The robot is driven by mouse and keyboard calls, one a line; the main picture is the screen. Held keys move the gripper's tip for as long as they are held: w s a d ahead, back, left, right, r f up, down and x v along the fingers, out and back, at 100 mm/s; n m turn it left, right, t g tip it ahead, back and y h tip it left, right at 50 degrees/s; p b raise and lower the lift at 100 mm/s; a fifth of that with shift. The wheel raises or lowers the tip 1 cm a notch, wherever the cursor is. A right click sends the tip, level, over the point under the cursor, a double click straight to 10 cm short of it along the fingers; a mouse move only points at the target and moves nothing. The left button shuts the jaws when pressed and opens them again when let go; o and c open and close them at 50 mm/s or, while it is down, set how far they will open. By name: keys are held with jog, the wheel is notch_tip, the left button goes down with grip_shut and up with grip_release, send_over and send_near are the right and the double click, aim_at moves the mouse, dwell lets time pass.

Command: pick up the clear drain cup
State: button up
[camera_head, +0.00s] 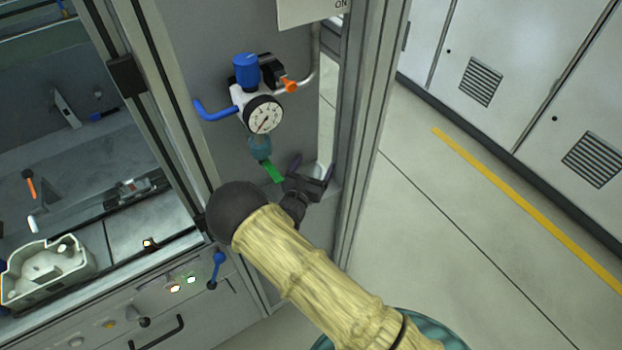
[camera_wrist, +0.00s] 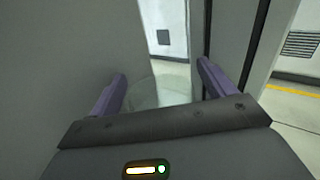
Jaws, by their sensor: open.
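The clear drain cup (camera_wrist: 158,90) shows faintly in the wrist view as a see-through round shape between my fingers. In the head view a pale, clear shape (camera_head: 320,170) beside the fingers appears to be the same cup, at the grey panel's right edge. My gripper (camera_head: 311,170) is open, with its purple fingers on either side of the cup; in the wrist view my gripper (camera_wrist: 160,85) shows a gap on both sides. The cup's lower part is hidden by the gripper body. I cannot tell whether a finger touches it.
A regulator with a dial gauge (camera_head: 263,115), blue knob (camera_head: 246,70) and teal bowl (camera_head: 260,147) hangs just above left, with a green piece (camera_head: 273,172) below it. A metal post (camera_head: 368,120) stands close on the right. Open floor (camera_head: 430,240) lies beyond it.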

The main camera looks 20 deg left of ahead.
jog(key=c, duration=1.1)
jog(key=shift+o, duration=0.2)
jog(key=shift+r, duration=0.15)
jog(key=shift+s+d+r+b, duration=0.1)
jog(key=shift+s+r+b, duration=0.1)
jog(key=shift+b, duration=0.1)
notch_tip(320, 180, up, 6)
jog(key=b, duration=0.1)
jog(key=s+d+b, duration=0.2)
jog(key=s+d, duration=1)
jog(key=d, duration=0.3)
jog(key=shift+s+r, duration=0.15)
jog(key=shift+s, duration=0.15)
